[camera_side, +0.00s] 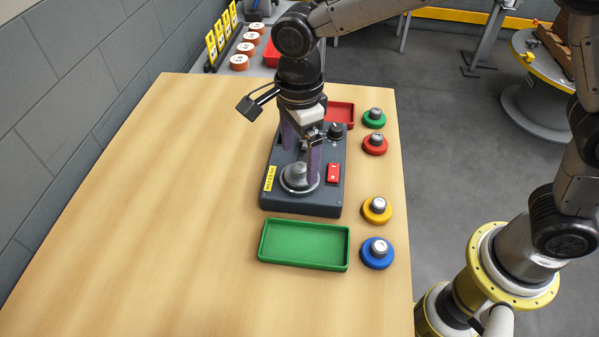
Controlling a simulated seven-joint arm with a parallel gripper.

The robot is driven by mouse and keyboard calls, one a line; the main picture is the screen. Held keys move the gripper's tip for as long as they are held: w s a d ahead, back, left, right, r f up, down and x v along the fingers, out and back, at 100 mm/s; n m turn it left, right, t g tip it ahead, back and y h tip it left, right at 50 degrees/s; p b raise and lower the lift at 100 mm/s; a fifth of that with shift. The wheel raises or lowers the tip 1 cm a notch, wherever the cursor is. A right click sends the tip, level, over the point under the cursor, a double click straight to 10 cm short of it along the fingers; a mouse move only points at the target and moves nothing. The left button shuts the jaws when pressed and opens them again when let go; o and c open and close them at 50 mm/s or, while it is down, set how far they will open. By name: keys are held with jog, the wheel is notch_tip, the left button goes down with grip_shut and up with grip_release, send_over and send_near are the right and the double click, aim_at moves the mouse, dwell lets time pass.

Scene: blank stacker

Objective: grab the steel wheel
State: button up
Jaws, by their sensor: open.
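A steel-grey round piece, which looks like the steel wheel (298,177), sits on the front part of a dark grey machine box (290,205) on the wooden table. It has a wide flat base and a narrower raised top. The left finger is further back. I cannot tell whether either finger touches the wheel. The gripper partly hides the back of the box.
A green tray (304,264) lies in front of the box and a red tray (341,113) behind it. To the right stand green (374,122), red (375,149), yellow (377,216) and blue (377,259) discs with metal tops. The table's left side is clear.

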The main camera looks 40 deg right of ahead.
aim_at(298, 167)
notch_tip(298, 167, down, 3)
jog(key=shift+f, duration=0.15)
grip_shut()
dwell(0.5)
